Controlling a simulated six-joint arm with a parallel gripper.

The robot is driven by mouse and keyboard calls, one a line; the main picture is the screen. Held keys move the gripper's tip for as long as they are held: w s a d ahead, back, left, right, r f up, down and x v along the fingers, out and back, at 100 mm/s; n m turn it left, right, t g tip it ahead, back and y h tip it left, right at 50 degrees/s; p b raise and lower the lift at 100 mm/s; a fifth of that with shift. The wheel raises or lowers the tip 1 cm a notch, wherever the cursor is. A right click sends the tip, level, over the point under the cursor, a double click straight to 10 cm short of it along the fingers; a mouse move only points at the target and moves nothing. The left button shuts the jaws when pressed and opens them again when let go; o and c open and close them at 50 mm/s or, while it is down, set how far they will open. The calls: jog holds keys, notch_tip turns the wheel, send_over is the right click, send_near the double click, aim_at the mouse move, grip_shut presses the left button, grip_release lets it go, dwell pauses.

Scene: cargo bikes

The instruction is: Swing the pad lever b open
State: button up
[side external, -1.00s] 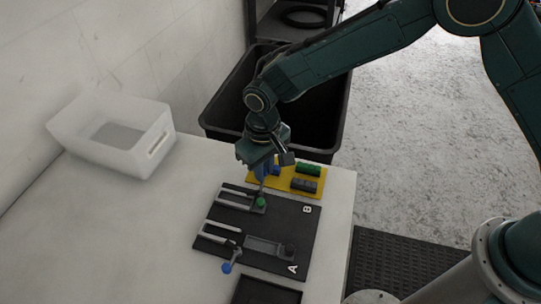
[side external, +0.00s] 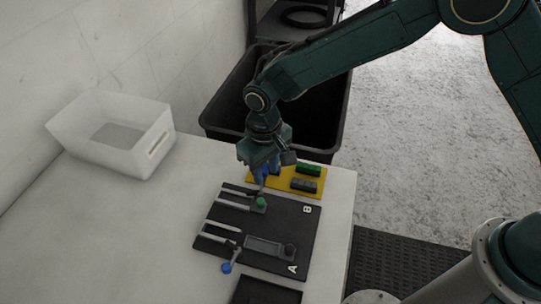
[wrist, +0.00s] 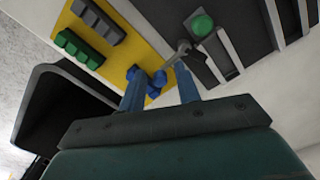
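The black board (side external: 285,222) carries stations marked A and B. At B, a green round piece (side external: 261,202) sits in a dark block; it also shows in the wrist view (wrist: 202,25). The grey lever b (wrist: 178,52) rises beside it, with a blue ball knob (wrist: 160,78) at its end. My gripper (side external: 267,172) points down over the far end of the board. In the wrist view its two blue fingers (wrist: 158,75) are apart, with the knob between them. Whether either finger touches the knob I cannot tell. Lever a (side external: 236,256) sticks out past the board's near-left edge, ending in a blue ball.
A yellow mat (side external: 259,181) behind the board holds green and dark grey pads (side external: 304,185), with something blue near my fingers. A white bin (side external: 108,150) stands at the left, and a large black tub (side external: 225,118) behind. The white table left of the board is clear.

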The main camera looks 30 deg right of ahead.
aim_at(265, 170)
jog(key=shift+w+r, duration=0.15)
jog(key=shift+r, duration=0.8)
jog(key=shift+w+r, duration=0.1)
jog(key=shift+r, duration=0.85)
jog(key=shift+r, duration=0.15)
jog(key=shift+r, duration=1.35)
jog(key=shift+d+r, duration=0.4)
jog(key=shift+r, duration=0.1)
jog(key=s+d+r+t, duration=0.1)
jog(key=s+d+r, duration=0.2)
jog(key=d+r, duration=0.3)
jog(key=s+d+r+m+t, duration=0.1)
jog(key=s+d+r, duration=0.1)
jog(key=d+r, duration=0.35)
jog(key=s+d+r+t, duration=0.1)
jog(key=s+d+r, duration=0.2)
jog(key=d+r, duration=0.25)
jog(key=s+d+m+t, duration=0.1)
jog(key=s+d, duration=0.4)
jog(key=s, duration=0.3)
jog(key=s+d+r+m+t, duration=0.1)
jog(key=s+d, duration=0.5)
jog(key=s, duration=0.3)
jog(key=shift+s+d+t, duration=0.15)
jog(key=shift+d+t, duration=0.05)
jog(key=shift+t, duration=0.2)
